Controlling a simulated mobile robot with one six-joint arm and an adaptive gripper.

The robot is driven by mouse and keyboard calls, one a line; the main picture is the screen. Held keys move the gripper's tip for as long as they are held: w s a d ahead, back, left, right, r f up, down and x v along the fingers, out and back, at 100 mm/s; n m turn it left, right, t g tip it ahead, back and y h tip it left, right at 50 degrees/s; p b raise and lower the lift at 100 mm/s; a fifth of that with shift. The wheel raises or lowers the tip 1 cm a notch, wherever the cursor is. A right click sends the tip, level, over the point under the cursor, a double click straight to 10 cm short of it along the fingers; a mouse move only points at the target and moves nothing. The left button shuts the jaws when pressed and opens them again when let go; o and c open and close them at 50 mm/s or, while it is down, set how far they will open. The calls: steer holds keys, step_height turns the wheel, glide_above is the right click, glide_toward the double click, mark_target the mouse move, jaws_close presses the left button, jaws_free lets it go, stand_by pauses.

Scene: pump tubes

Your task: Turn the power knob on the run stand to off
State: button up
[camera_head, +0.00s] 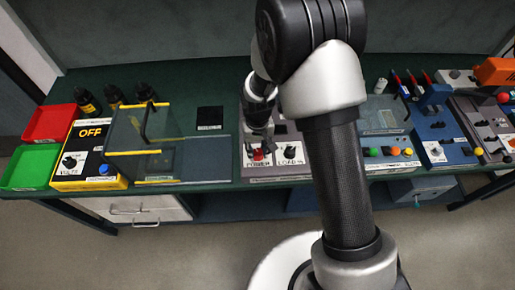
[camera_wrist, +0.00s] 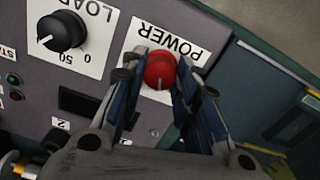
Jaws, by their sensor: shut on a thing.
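The red power knob (camera_wrist: 160,70) sits on the white plate labelled POWER (camera_wrist: 172,40) on the grey panel of the run stand (camera_wrist: 200,14). In the wrist view my gripper (camera_wrist: 158,72) has one finger on each side of the knob and is shut on it. A light mark shows on the knob's lower side. In the head view the red knob (camera_head: 258,154) is small at the front of the run stand, with my gripper (camera_head: 260,138) above it and my arm covering part of the stand.
A black LOAD knob (camera_wrist: 62,31) is beside the power knob, with small green and red buttons at the left. In the head view, a yellow-edged clear cover (camera_head: 150,125) stands left of the stand. Red (camera_head: 50,123) and green (camera_head: 28,167) trays lie at the far left.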

mark_target(257, 152)
steer(key=shift+n, duration=2.2)
steer(key=o, duration=1.1)
step_height(257, 152, up, 12)
